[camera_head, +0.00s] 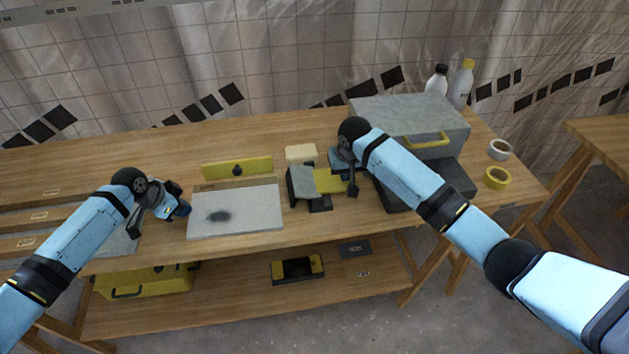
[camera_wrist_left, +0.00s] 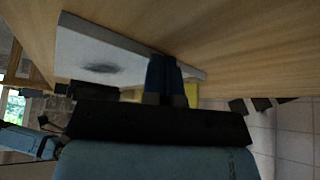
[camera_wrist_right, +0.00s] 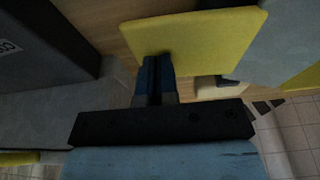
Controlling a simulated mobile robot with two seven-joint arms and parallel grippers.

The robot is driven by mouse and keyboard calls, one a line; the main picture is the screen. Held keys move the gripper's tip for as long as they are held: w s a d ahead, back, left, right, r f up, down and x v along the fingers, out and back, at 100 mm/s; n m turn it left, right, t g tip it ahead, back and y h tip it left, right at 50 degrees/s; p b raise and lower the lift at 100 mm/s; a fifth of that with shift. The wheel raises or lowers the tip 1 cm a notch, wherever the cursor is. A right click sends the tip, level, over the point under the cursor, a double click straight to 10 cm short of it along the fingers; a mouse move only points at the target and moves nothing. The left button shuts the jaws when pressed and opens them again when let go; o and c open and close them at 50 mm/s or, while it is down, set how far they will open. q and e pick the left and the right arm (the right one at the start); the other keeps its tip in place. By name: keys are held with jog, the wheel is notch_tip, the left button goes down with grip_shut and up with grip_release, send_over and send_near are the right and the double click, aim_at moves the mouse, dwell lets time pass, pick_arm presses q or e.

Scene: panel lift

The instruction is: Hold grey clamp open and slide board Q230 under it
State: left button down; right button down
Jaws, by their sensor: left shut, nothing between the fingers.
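A pale grey board (camera_head: 250,210) with a dark smudge lies flat on the bench; no label is readable. My left gripper (camera_head: 186,208) is shut and empty at its left edge; in the left wrist view the fingertips (camera_wrist_left: 165,62) overlap the board (camera_wrist_left: 130,50), and contact is unclear. The grey clamp (camera_head: 301,184), right of the board, has a grey block beside a yellow plate (camera_head: 328,183). My right gripper (camera_head: 352,186) is over that plate. In the right wrist view the fingers (camera_wrist_right: 156,65) are close together at the yellow plate's (camera_wrist_right: 195,40) edge; whether they pinch it is unclear.
A yellow upright block (camera_head: 237,168) stands behind the board, and a cream block (camera_head: 300,153) behind the clamp. A grey box (camera_head: 415,118) is behind my right arm. Tape rolls (camera_head: 497,178) lie near the right edge. A narrow strip of bare bench separates board and clamp.

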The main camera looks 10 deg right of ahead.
aim_at(201, 210)
pick_arm(q)
jog(key=shift+s+d+f, duration=0.1)
jog(key=shift+d+f, duration=0.05)
jog(key=shift+d, duration=3.3)
pick_arm(e)
jog(key=shift+s+f, duration=0.1)
jog(key=shift+f, duration=0.1)
pick_arm(q)
jog(key=shift+a, duration=0.15)
jog(key=shift+a, duration=1.65)
notch_tip(201, 210, up, 8)
pick_arm(e)
jog(key=shift+r, duration=0.15)
jog(key=shift+w+v, duration=0.25)
jog(key=shift+v, duration=0.85)
jog(key=w+v, duration=0.1)
jog(key=v, duration=0.5)
jog(key=shift+w+r, duration=0.4)
jog(key=shift+r, duration=0.1)
